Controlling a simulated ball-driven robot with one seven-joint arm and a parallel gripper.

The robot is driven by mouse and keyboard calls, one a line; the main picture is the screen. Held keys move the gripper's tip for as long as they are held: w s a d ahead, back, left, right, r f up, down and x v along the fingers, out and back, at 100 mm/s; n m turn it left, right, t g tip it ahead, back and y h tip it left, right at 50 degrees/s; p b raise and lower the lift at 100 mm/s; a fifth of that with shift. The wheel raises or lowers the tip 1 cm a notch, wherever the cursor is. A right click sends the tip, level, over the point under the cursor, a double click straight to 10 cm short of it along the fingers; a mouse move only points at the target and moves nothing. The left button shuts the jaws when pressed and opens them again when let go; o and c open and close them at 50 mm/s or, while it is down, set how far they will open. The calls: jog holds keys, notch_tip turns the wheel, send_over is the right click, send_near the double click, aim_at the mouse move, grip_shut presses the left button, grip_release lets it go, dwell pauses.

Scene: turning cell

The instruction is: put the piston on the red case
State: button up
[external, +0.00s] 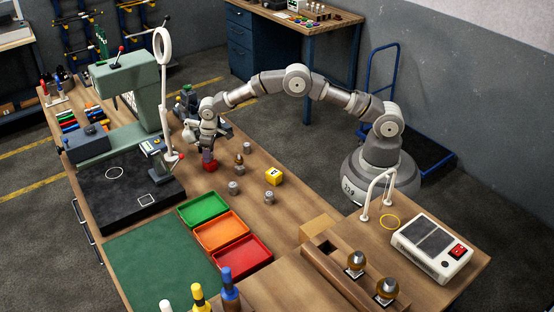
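The red case appears to be the shallow red tray (243,256), the nearest in a row of trays on the workbench. Small grey cylindrical parts stand on the bench, one at the left (233,187) and one farther right (269,197); one may be the piston, but they are too small to be sure. My gripper (208,155) points down over the bench, behind the trays. A small red object (209,165) is directly below or between its fingertips. I cannot tell whether the fingers are closed on it.
A magnifier lamp (163,50) stands close left of my gripper. Bottles (230,288) stand at the front.

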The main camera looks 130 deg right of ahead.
jog(key=shift+o, duration=1.3)
notch_tip(320, 180, up, 12)
jog(key=s+a+p, duration=0.1)
jog(key=p, duration=0.1)
jog(key=shift+r, duration=0.2)
